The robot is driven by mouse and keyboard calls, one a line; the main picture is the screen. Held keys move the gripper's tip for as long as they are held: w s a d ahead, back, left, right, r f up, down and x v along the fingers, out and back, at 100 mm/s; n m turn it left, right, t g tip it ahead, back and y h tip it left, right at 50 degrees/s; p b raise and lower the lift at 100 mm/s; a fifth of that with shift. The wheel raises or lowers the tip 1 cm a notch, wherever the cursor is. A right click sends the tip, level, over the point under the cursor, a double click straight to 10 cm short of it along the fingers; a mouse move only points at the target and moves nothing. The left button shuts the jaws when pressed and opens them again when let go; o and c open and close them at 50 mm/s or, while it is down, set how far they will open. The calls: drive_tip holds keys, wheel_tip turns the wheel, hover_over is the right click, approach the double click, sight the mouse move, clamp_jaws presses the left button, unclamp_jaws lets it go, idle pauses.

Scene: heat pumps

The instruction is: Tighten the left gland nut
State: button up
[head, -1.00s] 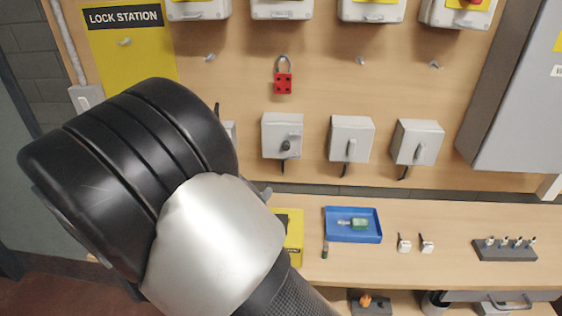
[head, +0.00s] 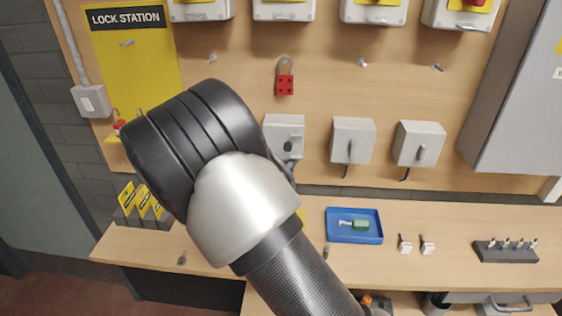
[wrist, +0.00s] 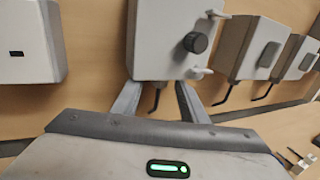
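Light grey wall boxes hang in a row, each with a dark cable below. The box with a black knob (head: 276,126) also shows in the wrist view (wrist: 154,40). My gripper (wrist: 158,86) is just under that box in the wrist view. Its two grey fingers stand apart, one on each side of the dark cable (wrist: 156,98), with nothing visibly clamped. I cannot make out a gland nut; the box's underside is hidden from this angle. In the head view, my arm covers the gripper and the cable.
Two boxes with grey handles, the nearer one (head: 352,140), hang to the right. Another box (wrist: 25,45) hangs left in the wrist view. On the bench (head: 440,222) are a blue tray (head: 337,238) and a grey rack (head: 505,255).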

clamp_jaws()
drive_tip(key=shift+d+y, duration=0.1)
drive_tip(key=shift+y, duration=0.2)
